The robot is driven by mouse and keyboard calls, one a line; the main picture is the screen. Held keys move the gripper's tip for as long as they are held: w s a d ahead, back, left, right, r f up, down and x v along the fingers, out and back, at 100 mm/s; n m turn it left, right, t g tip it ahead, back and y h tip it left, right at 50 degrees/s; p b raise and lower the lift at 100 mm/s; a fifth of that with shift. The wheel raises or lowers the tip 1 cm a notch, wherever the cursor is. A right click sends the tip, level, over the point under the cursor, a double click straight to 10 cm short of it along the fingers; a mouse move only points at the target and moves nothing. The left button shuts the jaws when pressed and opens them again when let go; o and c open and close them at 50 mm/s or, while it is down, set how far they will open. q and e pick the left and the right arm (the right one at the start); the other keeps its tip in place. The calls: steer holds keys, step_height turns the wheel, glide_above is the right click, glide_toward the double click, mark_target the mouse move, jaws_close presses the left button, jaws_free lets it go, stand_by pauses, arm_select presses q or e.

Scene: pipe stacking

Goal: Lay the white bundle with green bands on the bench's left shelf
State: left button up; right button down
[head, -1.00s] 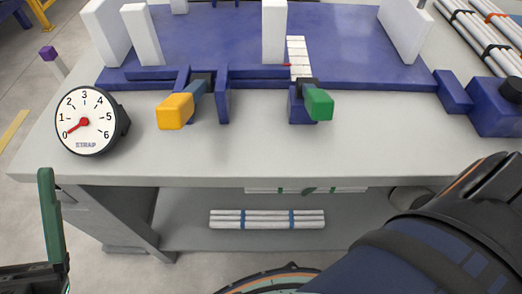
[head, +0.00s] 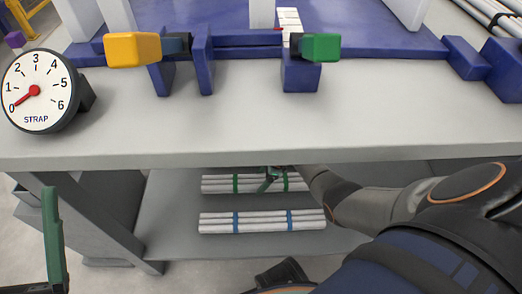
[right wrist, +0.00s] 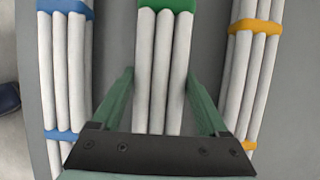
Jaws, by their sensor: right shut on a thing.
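The white bundle with green bands (head: 252,184) lies low under the bench top, on or just above the grey lower shelf (head: 180,215). My right gripper (head: 272,178) is at this bundle, its arm reaching in under the bench top from the right. In the right wrist view, the gripper (right wrist: 160,85) has one green finger on each side of the bundle (right wrist: 160,60) and is shut on it, near a green band. My left gripper (head: 55,240) shows at the lower left, away from the bench's objects; only one finger is clear, so its opening is hidden.
A blue-banded white bundle (head: 262,222) lies in front of the green-banded one. The right wrist view also shows an orange-banded bundle (right wrist: 250,60) on the other side. The bench top's front edge (head: 200,160) overhangs the shelf. A strap gauge (head: 34,92) stands at the left.

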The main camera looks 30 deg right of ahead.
step_height(320, 180, down, 2)
steer(key=shift+f+b, duration=0.1)
steer(key=shift+b, duration=0.3)
arm_select(q)
steer(key=shift+d+f, duration=0.15)
steer(key=shift+f, duration=0.75)
arm_select(e)
jaws_free()
steer(key=shift+s, duration=0.1)
arm_select(q)
steer(key=r+p, duration=0.5)
steer(key=shift+s+a+r, duration=0.1)
steer(key=shift+a+r, duration=0.15)
steer(key=shift+a, duration=0.1)
arm_select(e)
steer(key=v, duration=0.7)
steer(key=shift+r, duration=0.35)
arm_select(q)
steer(key=shift+n, duration=0.3)
